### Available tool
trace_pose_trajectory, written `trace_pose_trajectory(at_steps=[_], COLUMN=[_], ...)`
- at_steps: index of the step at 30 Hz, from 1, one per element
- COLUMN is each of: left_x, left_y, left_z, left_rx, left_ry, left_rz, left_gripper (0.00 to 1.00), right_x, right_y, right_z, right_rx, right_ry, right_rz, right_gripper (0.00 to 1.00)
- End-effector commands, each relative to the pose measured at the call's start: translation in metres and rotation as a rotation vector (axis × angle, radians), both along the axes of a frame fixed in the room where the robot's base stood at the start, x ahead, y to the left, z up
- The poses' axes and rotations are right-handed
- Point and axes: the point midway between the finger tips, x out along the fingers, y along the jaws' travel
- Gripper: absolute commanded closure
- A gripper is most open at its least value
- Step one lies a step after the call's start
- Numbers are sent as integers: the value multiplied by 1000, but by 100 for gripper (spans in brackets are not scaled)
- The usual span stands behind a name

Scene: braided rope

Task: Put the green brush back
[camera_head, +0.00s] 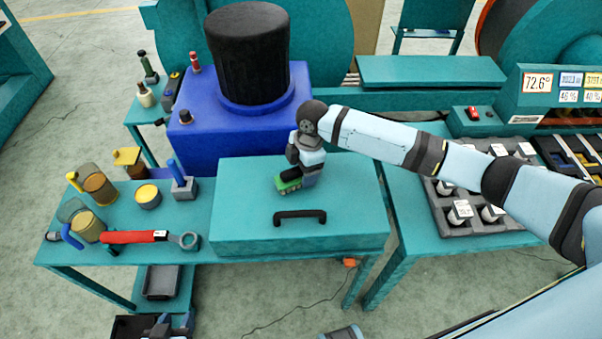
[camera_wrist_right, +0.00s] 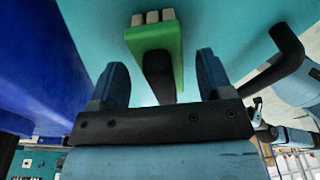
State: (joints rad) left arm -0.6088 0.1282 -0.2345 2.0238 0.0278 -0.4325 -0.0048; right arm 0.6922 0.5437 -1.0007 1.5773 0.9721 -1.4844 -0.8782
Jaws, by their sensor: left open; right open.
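The green brush (camera_head: 289,184) rests on top of the teal box (camera_head: 345,220), behind the box's black handle. In the right wrist view the brush (camera_wrist_right: 152,38) shows a green body, pale blocks at its far end and a dark part underneath. My right gripper (camera_head: 300,172) is over the brush and hides part of it. In the right wrist view its two blue fingers (camera_wrist_right: 161,80) are apart, with the near part of the brush between them. I cannot tell whether they touch it. My left gripper (camera_head: 172,326) is open, low at the bottom left edge.
A black handle (camera_head: 300,216) stands up from the box. Left of it are a red wrench (camera_head: 135,237), a yellow-topped cup (camera_head: 148,196) and jars (camera_head: 99,188). A blue block with a black cylinder (camera_head: 248,55) stands behind. A parts tray (camera_head: 470,228) lies right.

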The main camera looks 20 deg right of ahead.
Motion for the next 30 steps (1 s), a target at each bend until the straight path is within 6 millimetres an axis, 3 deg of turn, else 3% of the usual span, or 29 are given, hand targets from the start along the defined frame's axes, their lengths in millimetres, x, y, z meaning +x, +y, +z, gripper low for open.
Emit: trace_pose_trajectory(at_steps=[6,12,18,30], left_x=[0,0,0,0], left_y=[0,0,1,1], left_z=[2,2,2,2], left_rx=[2,2,4,5], left_ry=[-2,-3,-2,-2], left_rz=[0,-1,-2,-1], left_gripper=[57,57,57,57], right_x=[2,2,2,2], right_y=[-8,-13,-15,-15], right_z=[50,82,93,94], right_rx=[0,1,1,1], right_ry=[-4,-2,0,1], right_rz=[0,0,0,0], right_gripper=[27,27,27,27])
